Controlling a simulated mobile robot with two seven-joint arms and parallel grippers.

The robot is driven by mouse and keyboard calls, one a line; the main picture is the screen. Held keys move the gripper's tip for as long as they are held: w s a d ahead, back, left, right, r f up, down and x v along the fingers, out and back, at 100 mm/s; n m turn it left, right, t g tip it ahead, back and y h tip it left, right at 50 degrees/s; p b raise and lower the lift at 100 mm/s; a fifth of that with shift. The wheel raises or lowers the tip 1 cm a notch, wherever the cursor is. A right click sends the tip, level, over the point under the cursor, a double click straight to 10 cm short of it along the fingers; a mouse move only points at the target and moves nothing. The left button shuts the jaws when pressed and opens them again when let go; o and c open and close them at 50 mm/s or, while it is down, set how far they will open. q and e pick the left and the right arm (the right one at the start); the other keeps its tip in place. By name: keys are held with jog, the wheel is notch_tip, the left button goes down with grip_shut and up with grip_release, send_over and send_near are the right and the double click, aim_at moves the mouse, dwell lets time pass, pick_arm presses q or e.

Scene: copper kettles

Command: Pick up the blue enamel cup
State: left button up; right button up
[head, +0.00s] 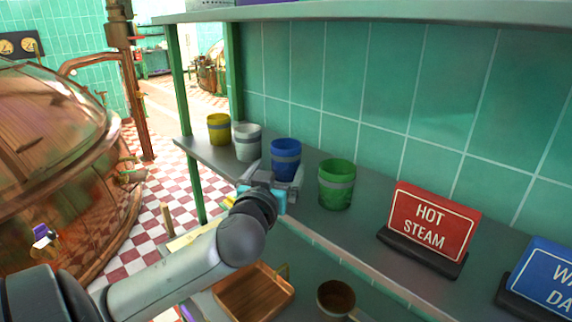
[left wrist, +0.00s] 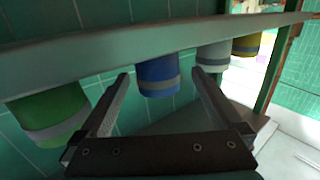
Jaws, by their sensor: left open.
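The blue enamel cup (head: 286,147) with a grey band stands upright on the grey shelf, between a white cup (head: 246,143) and a green cup (head: 337,172). My left gripper (head: 281,179) is open right in front of it and hides its lower part. In the left wrist view, where the scene appears upside down, the blue cup (left wrist: 158,77) shows between the two spread finger tips (left wrist: 165,74). Neither finger visibly grips it; I cannot tell how far it is between them. My right gripper is not in view.
A yellow cup (head: 218,128) stands at the shelf's far end. A red "HOT STEAM" sign (head: 432,222) and a blue sign (head: 545,277) stand to the right. A wooden tray (head: 254,292) and a brown pot (head: 335,299) are below. A tiled wall (head: 400,90) backs the shelf.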

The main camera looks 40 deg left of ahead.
aim_at(283, 169)
pick_arm(q)
jog(key=shift+f+p+x, duration=0.1)
jog(key=shift+f+x, duration=0.05)
jog(key=shift+x, duration=0.85)
jog(key=shift+f+p+x, duration=0.15)
jog(key=shift+x, duration=0.85)
jog(key=shift+f+p+x, duration=0.1)
jog(key=shift+f+x, duration=0.1)
jog(key=shift+x, duration=0.8)
jog(key=shift+w+d, duration=0.1)
jog(key=shift+d, duration=0.1)
jog(key=c, duration=1.2)
jog(key=shift+c, duration=0.2)
